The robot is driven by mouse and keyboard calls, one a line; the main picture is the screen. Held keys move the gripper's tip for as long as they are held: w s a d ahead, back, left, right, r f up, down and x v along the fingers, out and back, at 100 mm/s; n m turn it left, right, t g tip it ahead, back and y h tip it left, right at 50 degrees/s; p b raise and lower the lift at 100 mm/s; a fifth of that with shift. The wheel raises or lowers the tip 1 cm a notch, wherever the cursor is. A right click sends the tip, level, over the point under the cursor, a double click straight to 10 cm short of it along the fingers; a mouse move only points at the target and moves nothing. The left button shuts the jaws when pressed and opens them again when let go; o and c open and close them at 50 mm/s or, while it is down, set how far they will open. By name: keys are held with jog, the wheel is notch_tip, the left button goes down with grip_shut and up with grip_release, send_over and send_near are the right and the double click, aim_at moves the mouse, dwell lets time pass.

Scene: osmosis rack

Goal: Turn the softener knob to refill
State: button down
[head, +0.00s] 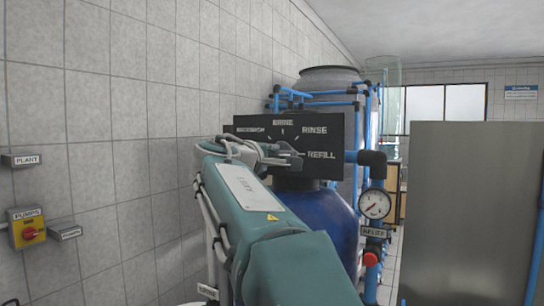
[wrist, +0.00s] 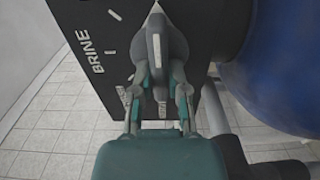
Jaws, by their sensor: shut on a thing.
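The black softener panel (head: 250,130) stands upright ahead of me in the head view. It reads BACKWASH, BRINE, RINSE and REFILL in an arc, with REFILL at the lower right. My gripper (head: 268,152) is at the middle of this panel, in front of the knob. In the wrist view the grey knob (wrist: 167,42) shows against the panel (wrist: 105,35), with BRINE to its left. My gripper (wrist: 160,82) is shut on the knob, one finger on each side.
A blue tank (head: 320,215) stands below the panel, with a pressure gauge (head: 374,204) and RELIEF label at right. A grey cabinet (head: 470,210) fills the right. The tiled wall at left carries a yellow PUMPS switch (head: 27,228). Blue pipes run behind the panel.

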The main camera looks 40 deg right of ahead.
jog(key=shift+w+f, duration=0.1)
jog(key=shift+f, duration=0.25)
jog(key=c, duration=0.6)
grip_release()
jog(key=shift+c, duration=0.2)
jog(key=shift+r, duration=0.2)
jog(key=shift+a, duration=0.15)
jog(key=shift+s+a, duration=0.25)
jog(key=shift+a, duration=0.05)
jog(key=v, duration=1.1)
jog(key=shift+a+f, duration=0.15)
